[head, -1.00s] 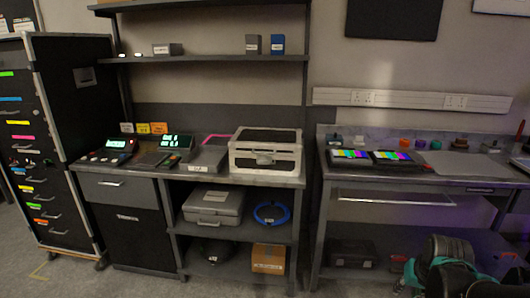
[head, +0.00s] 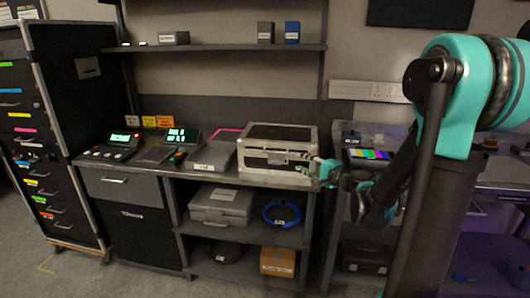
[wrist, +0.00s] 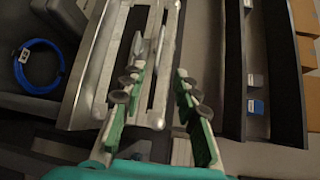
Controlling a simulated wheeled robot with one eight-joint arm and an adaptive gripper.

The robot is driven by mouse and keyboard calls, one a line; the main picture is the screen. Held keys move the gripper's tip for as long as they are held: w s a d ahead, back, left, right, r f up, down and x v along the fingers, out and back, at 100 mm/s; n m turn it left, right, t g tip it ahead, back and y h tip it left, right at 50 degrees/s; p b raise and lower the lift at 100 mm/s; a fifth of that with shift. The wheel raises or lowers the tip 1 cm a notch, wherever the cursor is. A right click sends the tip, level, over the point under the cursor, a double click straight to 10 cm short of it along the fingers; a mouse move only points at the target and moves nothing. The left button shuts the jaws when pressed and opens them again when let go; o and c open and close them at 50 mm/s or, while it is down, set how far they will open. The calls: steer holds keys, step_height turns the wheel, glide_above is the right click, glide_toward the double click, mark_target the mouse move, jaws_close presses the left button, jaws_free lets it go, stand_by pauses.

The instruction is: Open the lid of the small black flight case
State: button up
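The small black flight case (head: 280,133) has silver-white edges and sits shut on the worktop in the head view. Its front face with a latch (head: 277,158) faces me. In the wrist view the pale edge bars of the case (wrist: 112,65) fill the upper middle, behind and between the fingers. My gripper (head: 316,168) is at the front right corner of the case in the head view. In the wrist view my gripper (wrist: 158,92) has its two green fingers with dark pads apart, with nothing held. Whether a finger touches the case I cannot tell.
A grey tray-like box (head: 212,157) and consoles (head: 165,148) stand left of the case. A shelf (head: 225,47) with small boxes hangs above. A blue cable coil (head: 282,213) and a grey case (head: 222,205) lie below. My arm hides much of the right bench.

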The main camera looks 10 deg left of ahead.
mark_target(275, 152)
steer(key=x, duration=1.7)
steer(key=shift+a, duration=0.1)
steer(key=shift+c, duration=0.4)
jaws_close()
